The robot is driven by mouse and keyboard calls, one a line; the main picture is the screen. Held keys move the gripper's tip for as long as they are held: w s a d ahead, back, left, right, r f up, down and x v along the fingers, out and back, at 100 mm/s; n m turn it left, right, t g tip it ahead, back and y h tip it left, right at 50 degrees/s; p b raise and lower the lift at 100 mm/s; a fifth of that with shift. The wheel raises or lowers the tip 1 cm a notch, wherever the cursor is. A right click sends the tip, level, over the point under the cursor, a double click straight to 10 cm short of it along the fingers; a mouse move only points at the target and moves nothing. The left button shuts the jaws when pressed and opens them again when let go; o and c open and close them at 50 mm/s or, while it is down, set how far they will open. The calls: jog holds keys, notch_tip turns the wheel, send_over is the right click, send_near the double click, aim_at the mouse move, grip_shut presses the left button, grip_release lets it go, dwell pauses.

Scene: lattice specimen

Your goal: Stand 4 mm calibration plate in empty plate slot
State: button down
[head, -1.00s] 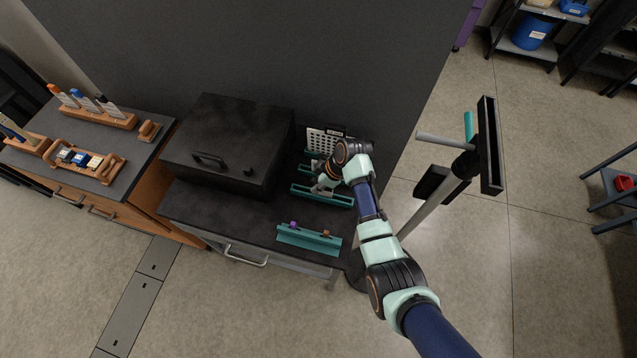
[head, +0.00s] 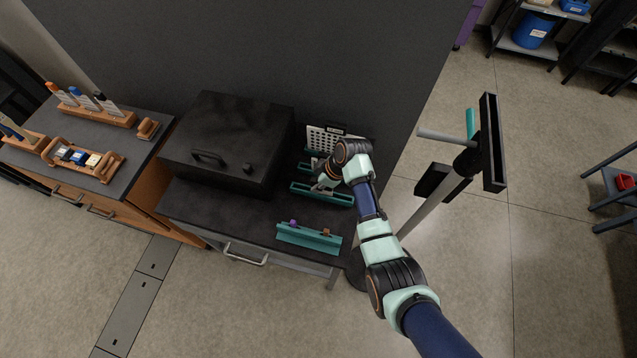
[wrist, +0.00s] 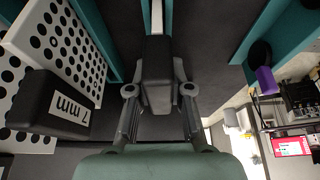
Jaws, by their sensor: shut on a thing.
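My gripper (wrist: 157,95) is shut on a black handle block (wrist: 157,72). A thin pale plate edge (wrist: 157,16) shows beyond the block, nearly edge-on; its size label is not visible. In the head view my gripper (head: 324,184) is low over the middle teal rack (head: 330,198), partly hidden by the wrist. A teal strip shows by the held plate's edge in the wrist view. I cannot tell whether the plate is in a slot or just above it.
White perforated plates stand left of my gripper in the wrist view; one has a black handle marked 7 mm (wrist: 68,105). A teal rail with purple and orange knobs (head: 308,238) lies in front. A large black box (head: 228,140) stands left; a dark wall rises behind.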

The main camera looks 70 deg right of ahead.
jog(key=shift+f+b, duration=0.3)
jog(key=shift+f, duration=0.2)
dwell(0.4)
jog(key=c, duration=0.5)
grip_release()
jog(key=p+v, duration=0.5)
jog(key=shift+r, duration=0.1)
dwell(0.4)
